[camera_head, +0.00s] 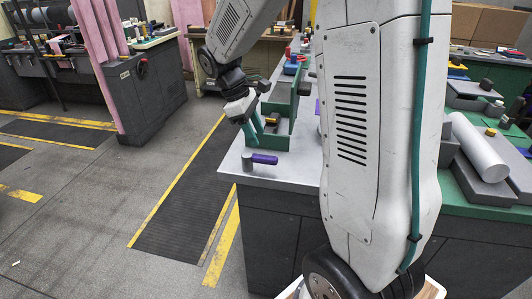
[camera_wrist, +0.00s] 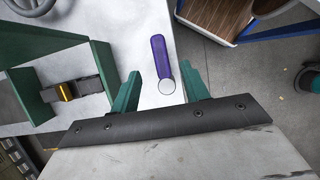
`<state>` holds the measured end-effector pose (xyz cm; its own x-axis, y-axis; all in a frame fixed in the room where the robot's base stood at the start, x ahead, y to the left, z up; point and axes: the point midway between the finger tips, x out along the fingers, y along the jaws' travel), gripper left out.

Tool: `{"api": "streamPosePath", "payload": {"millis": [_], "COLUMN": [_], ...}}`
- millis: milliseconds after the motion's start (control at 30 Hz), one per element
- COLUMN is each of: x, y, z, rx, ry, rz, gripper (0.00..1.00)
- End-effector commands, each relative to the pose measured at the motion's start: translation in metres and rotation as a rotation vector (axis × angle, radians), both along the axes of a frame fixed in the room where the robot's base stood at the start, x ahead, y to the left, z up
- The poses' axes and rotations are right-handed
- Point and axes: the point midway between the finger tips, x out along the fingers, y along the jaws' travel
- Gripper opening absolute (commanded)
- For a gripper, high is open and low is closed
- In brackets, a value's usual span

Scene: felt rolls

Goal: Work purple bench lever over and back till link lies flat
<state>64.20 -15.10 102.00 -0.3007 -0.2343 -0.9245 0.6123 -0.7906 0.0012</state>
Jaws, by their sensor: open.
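The purple lever (camera_head: 265,158) lies at the near left corner of the grey bench top. Its left end meets a grey round post (camera_head: 247,161). My gripper (camera_head: 253,128) has green fingers and hangs above and slightly behind the lever. It is open and empty, and the fingers (camera_wrist: 161,86) stand apart on either side of the lever's round end, with no contact visible. I cannot make out a link.
A green upright frame (camera_head: 282,103) stands on the bench behind the lever, with a dark block with a yellow band (camera_wrist: 66,92) beside it. A brown slatted surface (camera_wrist: 214,16) lies beyond the bench edge. The floor (camera_head: 85,215) left of the bench is clear.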

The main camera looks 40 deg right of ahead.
Motion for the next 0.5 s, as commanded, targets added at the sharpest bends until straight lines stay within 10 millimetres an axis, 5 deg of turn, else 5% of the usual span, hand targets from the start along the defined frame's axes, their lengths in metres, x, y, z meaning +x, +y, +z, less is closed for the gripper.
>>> {"api": "streamPosePath", "payload": {"millis": [500], "x": [-0.02], "y": [-0.017], "z": [-0.065], "rx": [0.0], "ry": [0.005], "rz": [0.003], "gripper": [0.45]}}
